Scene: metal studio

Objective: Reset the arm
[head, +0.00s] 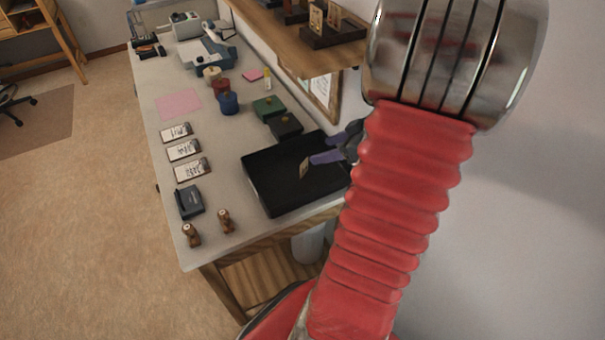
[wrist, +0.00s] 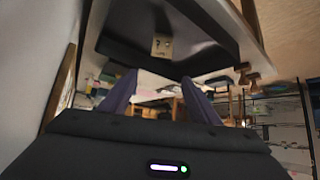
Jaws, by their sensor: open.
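My gripper (head: 331,148) is above the right side of a black tray (head: 270,197) on the desk, its purple fingers spread apart with nothing between them. In the wrist view my gripper (wrist: 158,92) also shows as two separated purple fingers. A small tan tile (head: 304,169) with dark marks stands on the tray, just below and left of the fingers. The tile also shows in the wrist view (wrist: 161,46), beyond the fingertips and apart from them. My arm hides the tray's right end.
The desk (head: 222,246) holds two wooden stamps (head: 225,220), a dark box (head: 189,202), several label cards (head: 184,150), and blue, red, green and black containers. A wooden shelf (head: 290,48) on the wall overhangs the desk's back. Open floor lies left.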

